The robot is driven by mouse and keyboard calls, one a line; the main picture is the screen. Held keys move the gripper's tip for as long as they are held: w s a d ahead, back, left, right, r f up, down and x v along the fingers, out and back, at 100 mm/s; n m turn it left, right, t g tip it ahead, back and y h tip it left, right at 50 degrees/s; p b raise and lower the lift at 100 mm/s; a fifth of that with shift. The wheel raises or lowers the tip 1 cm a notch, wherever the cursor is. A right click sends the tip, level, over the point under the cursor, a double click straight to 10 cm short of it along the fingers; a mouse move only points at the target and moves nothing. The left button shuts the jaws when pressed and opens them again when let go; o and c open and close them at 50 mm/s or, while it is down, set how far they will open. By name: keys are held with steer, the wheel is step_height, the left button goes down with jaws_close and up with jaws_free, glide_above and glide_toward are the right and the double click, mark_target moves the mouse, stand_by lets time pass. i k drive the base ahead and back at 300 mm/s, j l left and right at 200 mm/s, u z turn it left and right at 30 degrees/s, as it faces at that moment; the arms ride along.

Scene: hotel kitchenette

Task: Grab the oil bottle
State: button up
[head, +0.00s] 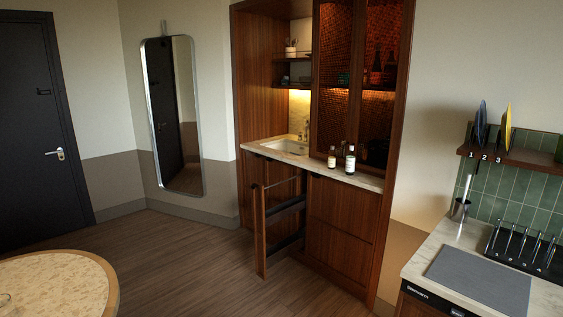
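Two small dark bottles with pale labels stand upright on the kitchenette counter (365,180), near its front edge. One is a shorter bottle (332,157) on the left, the other a taller bottle (350,160) on the right. They are too small in the head view to tell which one is the oil bottle. More dark bottles (377,66) stand on a lit shelf inside the upper cabinet, also too small to identify. My gripper is not in view.
A narrow pull-out unit (260,232) stands open below the sink (286,147), jutting into the room. A round table (55,283) is at front left. A counter with a dark grey board (480,278) and a black rack is at right. The floor between is clear.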

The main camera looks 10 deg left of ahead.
mark_target(332, 158)
steer(key=u, duration=0.25)
steer(key=i+j+u, duration=0.15)
steer(key=i+u, duration=0.2)
steer(key=i, duration=0.15)
steer(key=i+u, duration=0.55)
steer(key=i, duration=1.1)
steer(key=i+z, duration=1)
steer(key=i+l+u, duration=0.1)
steer(key=i, duration=0.4)
steer(key=i+l+u, duration=0.1)
steer(key=i+l, duration=0.15)
steer(key=i, duration=0.25)
steer(key=i+l+u, duration=0.25)
steer(key=i+u, duration=0.15)
steer(key=i+l+u, duration=0.4)
steer(key=k+j, duration=0.05)
